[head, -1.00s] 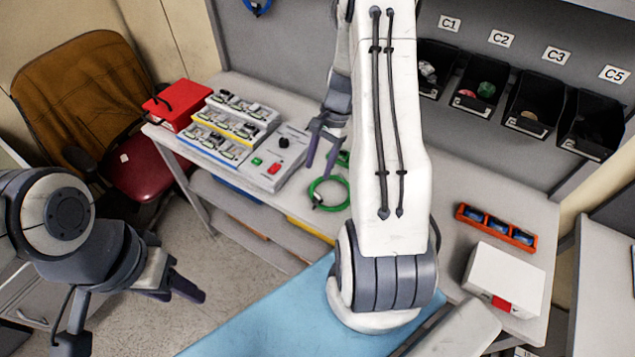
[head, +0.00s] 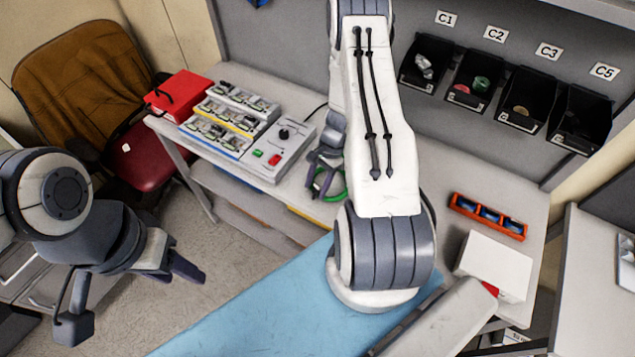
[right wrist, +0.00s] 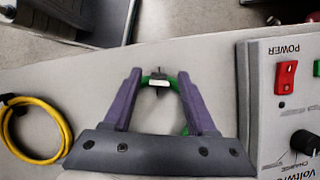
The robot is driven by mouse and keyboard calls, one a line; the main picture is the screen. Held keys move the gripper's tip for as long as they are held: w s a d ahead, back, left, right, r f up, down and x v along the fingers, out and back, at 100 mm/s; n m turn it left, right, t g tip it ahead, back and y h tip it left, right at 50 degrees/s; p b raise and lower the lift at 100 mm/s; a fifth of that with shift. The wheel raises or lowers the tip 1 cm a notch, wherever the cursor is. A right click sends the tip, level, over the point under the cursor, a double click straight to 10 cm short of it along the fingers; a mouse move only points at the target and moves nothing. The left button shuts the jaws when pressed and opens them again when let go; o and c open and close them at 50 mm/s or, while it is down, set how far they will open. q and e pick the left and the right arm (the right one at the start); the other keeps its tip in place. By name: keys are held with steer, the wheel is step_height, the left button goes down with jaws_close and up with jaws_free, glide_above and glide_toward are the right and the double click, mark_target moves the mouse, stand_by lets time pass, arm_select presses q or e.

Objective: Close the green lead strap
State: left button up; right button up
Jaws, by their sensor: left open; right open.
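The green lead (head: 337,198) lies coiled on the bench, partly hidden by my right gripper (head: 318,190). In the right wrist view, part of the green lead (right wrist: 173,84) shows between the purple fingertips of my right gripper (right wrist: 159,75). A small strap (right wrist: 158,88) with a dark band and a pale piece sits around the lead there. The fingers stand apart on both sides of the strap; I cannot tell whether they touch it or whether its ends meet. My left gripper (head: 182,267) is open and empty over the floor at left.
A grey test box (head: 270,150) with red and green buttons stands beside the coil; in the right wrist view it is at right. A yellow lead (right wrist: 60,120) lies at left there. A red case (head: 182,95), an orange rack (head: 488,215) and a white box (head: 497,265) are on the bench.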

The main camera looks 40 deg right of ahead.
jaws_close()
steer(key=shift+d, duration=0.1)
steer(key=shift+d+f+y+b, duration=0.1)
steer(key=shift+f+y+b, duration=0.2)
steer(key=shift+b, duration=0.35)
steer(key=y+b, duration=0.2)
steer(key=b, duration=0.2)
steer(key=d+f+y+b, duration=0.1)
steer(key=y+b, duration=0.1)
steer(key=b, duration=0.2)
steer(key=shift+w+d+g+y, duration=0.15)
steer(key=shift+d+g+y, duration=0.05)
steer(key=shift+g+y, duration=0.2)
steer(key=shift+d+y+b, duration=0.1)
steer(key=shift+y+b, duration=0.5)
steer(key=shift+b, duration=0.5)
steer(key=shift+r, duration=0.1)
